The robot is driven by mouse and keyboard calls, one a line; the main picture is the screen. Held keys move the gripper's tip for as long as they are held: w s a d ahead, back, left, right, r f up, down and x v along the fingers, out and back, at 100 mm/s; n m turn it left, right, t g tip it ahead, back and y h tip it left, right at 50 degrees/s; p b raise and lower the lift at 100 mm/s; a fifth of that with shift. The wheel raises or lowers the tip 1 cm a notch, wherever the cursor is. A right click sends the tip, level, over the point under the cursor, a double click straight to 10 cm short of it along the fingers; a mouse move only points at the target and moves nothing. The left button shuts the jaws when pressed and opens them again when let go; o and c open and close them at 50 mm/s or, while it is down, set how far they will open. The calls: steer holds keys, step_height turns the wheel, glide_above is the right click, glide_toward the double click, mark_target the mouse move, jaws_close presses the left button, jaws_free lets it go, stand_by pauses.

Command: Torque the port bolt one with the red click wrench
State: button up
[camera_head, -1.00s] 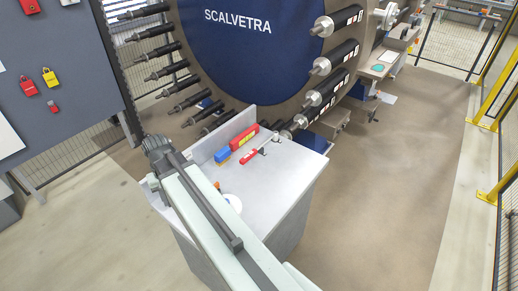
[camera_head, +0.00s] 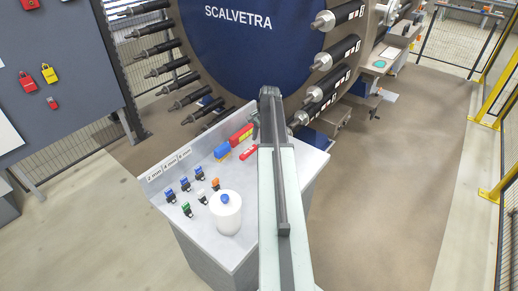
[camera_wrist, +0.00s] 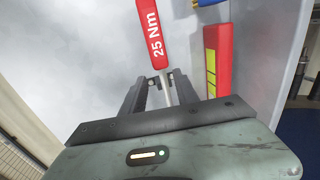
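The red click wrench (camera_head: 249,152) lies on the grey bench top (camera_head: 240,179) in the head view, its far part hidden by my arm. In the wrist view its red handle (camera_wrist: 152,35) reads "25 Nm" and its metal shaft (camera_wrist: 164,88) runs between the fingers of my gripper (camera_wrist: 162,78). The fingers are apart, with gaps beside the shaft. Several black bolts with metal ends stick out of the stack, on the left (camera_head: 158,49) and on the right (camera_head: 334,53). I cannot tell which is port bolt one.
A red and yellow box (camera_head: 241,134) and a blue and orange item (camera_head: 222,151) lie beside the wrench. A white bottle (camera_head: 226,215) and several small coloured parts (camera_head: 186,184) stand nearer on the bench. Yellow guard rails (camera_head: 489,105) are at right; the floor between is clear.

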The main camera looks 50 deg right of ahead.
steer(key=f+b, duration=0.2)
steer(key=w+f+b, duration=0.1)
steer(key=f+b, duration=0.2)
steer(key=shift+w+d, duration=0.2)
steer(key=shift+r, duration=0.1)
steer(key=shift+c, duration=0.3)
jaws_close()
stand_by(0.8)
